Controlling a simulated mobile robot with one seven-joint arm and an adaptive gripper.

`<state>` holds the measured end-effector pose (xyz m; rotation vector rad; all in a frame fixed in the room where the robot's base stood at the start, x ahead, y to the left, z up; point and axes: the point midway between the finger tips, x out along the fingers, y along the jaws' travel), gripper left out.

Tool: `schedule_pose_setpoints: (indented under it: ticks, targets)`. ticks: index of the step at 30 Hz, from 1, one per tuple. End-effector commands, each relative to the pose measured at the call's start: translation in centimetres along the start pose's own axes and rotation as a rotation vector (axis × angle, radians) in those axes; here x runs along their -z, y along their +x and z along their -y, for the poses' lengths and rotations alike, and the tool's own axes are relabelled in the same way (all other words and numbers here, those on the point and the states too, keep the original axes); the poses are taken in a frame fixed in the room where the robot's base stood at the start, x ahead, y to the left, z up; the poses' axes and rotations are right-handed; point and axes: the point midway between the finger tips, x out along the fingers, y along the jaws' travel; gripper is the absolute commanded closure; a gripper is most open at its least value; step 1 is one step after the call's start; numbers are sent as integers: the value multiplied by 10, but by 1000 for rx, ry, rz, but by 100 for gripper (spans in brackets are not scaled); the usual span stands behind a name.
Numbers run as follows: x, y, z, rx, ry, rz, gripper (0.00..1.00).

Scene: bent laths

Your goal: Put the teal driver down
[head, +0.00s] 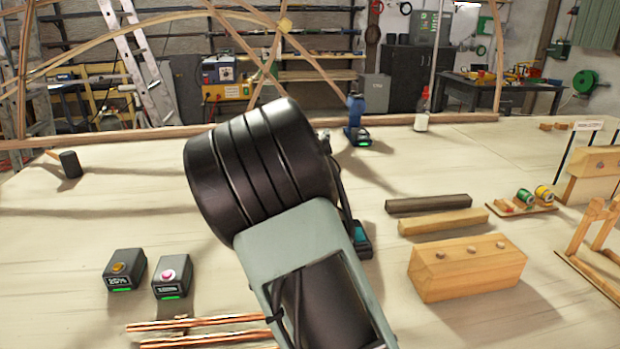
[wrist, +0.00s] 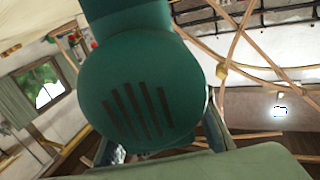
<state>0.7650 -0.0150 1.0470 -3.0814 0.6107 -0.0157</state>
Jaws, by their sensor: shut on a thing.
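The teal driver (wrist: 138,95) fills the middle of the wrist view, its rounded, vented housing close to the camera. My gripper (wrist: 165,143) is shut on it, with a finger showing at each side of the housing. In the head view my arm hides most of the driver. A dark foot with a teal patch (head: 361,238) shows just right of my arm and appears to be the driver's lower end. I cannot tell whether it touches the table (head: 90,225).
A blue driver (head: 355,118) stands behind. Wooden bars (head: 443,221) and a wooden block (head: 467,267) lie right. A mallet (head: 70,164) is far left. The left middle is clear.

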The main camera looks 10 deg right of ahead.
Motion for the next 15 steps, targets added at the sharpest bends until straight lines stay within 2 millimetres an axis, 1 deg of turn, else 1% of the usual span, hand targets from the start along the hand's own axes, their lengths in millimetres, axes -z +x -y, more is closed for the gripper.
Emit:
schedule_pose_setpoints:
  ticks: [1, 5, 6, 11, 15]
  targets:
    - [-9, -1, 0, 0, -3, 16, 100]
    - [-11, -1, 0, 0, -4, 19, 100]
    - [-6, -1, 0, -1, -1, 11, 100]
    - [-8, -1, 0, 0, -2, 14, 100]
    - [-5, -1, 0, 0, -1, 14, 100]
